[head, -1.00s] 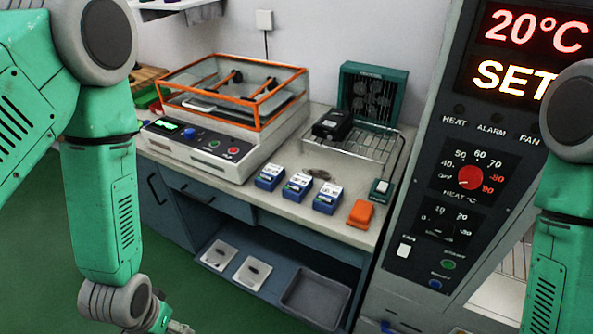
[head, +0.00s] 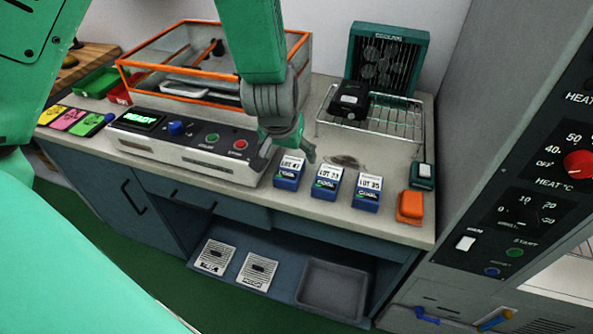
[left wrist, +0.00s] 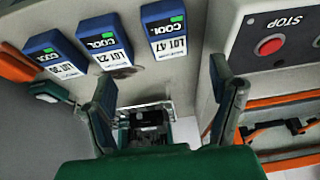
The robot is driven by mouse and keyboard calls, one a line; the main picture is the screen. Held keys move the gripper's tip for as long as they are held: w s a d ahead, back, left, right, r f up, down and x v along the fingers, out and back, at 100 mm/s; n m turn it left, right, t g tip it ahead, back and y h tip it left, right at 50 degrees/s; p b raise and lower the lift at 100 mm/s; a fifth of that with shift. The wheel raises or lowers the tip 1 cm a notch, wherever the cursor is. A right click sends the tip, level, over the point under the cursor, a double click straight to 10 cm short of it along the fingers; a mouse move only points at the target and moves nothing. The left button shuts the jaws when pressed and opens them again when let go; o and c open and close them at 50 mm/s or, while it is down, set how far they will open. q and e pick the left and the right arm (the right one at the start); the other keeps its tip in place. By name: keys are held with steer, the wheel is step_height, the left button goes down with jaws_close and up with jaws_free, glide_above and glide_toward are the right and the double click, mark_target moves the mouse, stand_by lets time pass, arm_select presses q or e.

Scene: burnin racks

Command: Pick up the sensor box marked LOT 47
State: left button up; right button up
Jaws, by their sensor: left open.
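The sensor box marked LOT 47 (head: 289,173) stands on the bench, leftmost of a row of three blue boxes with white labels. It also shows in the left wrist view (left wrist: 165,32), its label and green COOL mark readable. My left gripper (head: 286,152) is above and just behind this box, open and empty. In the left wrist view its two fingers (left wrist: 165,85) are spread wide, with the box beyond their tips, apart from them. My right gripper is not in view.
Two similar boxes, one marked LOT 35 (head: 367,192), stand close to the right. A control panel (head: 190,146) with buttons and an orange-framed case (head: 140,82) is at left. An orange block (head: 410,206) and a wire rack (head: 400,132) are at right.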

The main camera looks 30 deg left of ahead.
arm_select(q)
glide_above(287, 168)
steer(key=s+d, duration=0.2)
steer(key=f, duration=0.4)
steer(key=shift+w+d+f, duration=0.2)
steer(key=shift+w+f, duration=0.05)
steer(key=shift+f, duration=0.15)
steer(key=a, duration=0.1)
steer(key=a+f, duration=0.2)
steer(key=shift+w+f, duration=0.1)
steer(key=shift+w, duration=0.15)
steer(key=f, duration=0.1)
steer(key=w+f, duration=0.1)
steer(key=d+f, duration=0.1)
steer(key=shift+w+f+b, duration=0.15)
steer(key=shift+b, duration=0.2)
steer(key=shift+w+d+f, duration=0.2)
steer(key=shift+w+d, duration=0.05)
steer(key=shift+d, duration=0.15)
steer(key=shift+s+a, duration=0.15)
steer(key=shift+a, duration=0.15)
steer(key=shift+c, duration=0.4)
steer(key=shift+a+f, duration=0.1)
steer(key=shift+a, duration=0.3)
steer(key=c, duration=1.3)
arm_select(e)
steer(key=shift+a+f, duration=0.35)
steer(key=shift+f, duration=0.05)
